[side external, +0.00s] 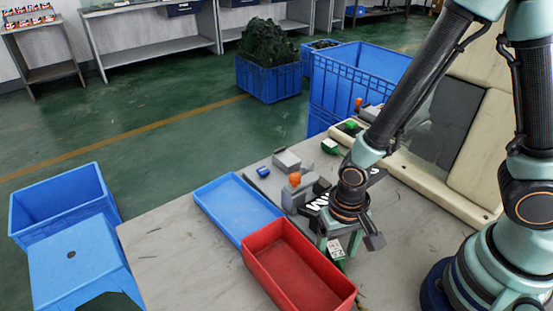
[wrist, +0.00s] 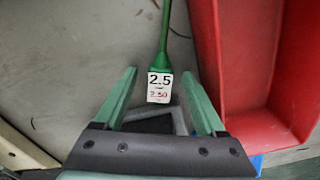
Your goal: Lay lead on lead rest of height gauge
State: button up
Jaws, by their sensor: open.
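My gripper (wrist: 159,73) is open, with its two green fingers apart in the wrist view. Between them is a green lead (wrist: 164,45) with a white tag (wrist: 159,87) reading 2.5 and 2.50. The lead runs away over the grey tabletop past the fingertips; I see a gap on each side of the tag. In the side view my gripper (side external: 341,248) points down beside the red tray, with the white tag (side external: 335,249) between its fingers. A grey device with an orange knob (side external: 294,181) stands behind; I cannot tell whether it is the height gauge. The lead rest cannot be made out.
A red tray (side external: 346,294) is close beside my gripper and shows in the wrist view (wrist: 211,45). A blue tray (side external: 205,204) lies beyond it. Grey blocks (side external: 286,160) and a small blue part (side external: 263,171) stand at the back. The table's left front (side external: 180,255) is clear.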

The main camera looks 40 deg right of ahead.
grip_shut()
jog(key=shift+r, duration=0.15)
